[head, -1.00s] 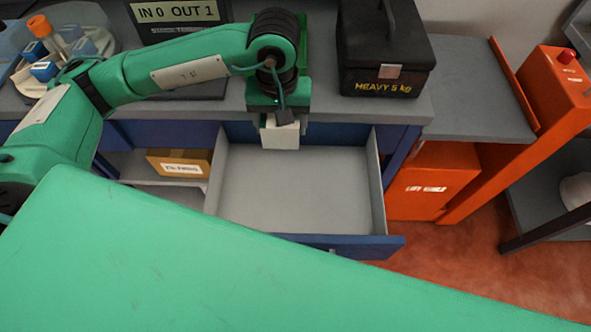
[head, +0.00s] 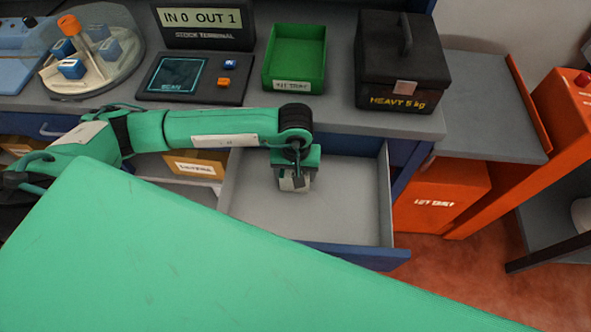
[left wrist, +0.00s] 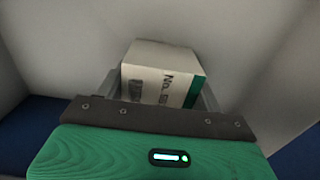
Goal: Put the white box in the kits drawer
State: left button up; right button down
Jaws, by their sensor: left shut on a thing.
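The white box (head: 293,181) is inside the open drawer (head: 345,215), under my left gripper (head: 294,176). My left gripper is shut on the box, reaching down into the drawer. In the left wrist view the box (left wrist: 163,72) shows between the fingers, with printed text and a green stripe, and pale drawer walls lie around it. I cannot tell whether the box touches the drawer floor. The drawer is otherwise empty where I see it. My right gripper is not in view.
On the counter stand a green tray (head: 296,55), a black heavy box (head: 402,65) and the stock terminal (head: 205,25). A brown carton (head: 196,165) sits on the shelf left of the drawer. An orange bin (head: 440,195) stands to the right.

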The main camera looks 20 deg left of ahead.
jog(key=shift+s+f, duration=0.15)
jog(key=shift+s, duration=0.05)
pick_arm(q)
jog(key=shift+f, duration=0.1)
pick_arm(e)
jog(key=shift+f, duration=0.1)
pick_arm(q)
jog(key=o, duration=1.2)
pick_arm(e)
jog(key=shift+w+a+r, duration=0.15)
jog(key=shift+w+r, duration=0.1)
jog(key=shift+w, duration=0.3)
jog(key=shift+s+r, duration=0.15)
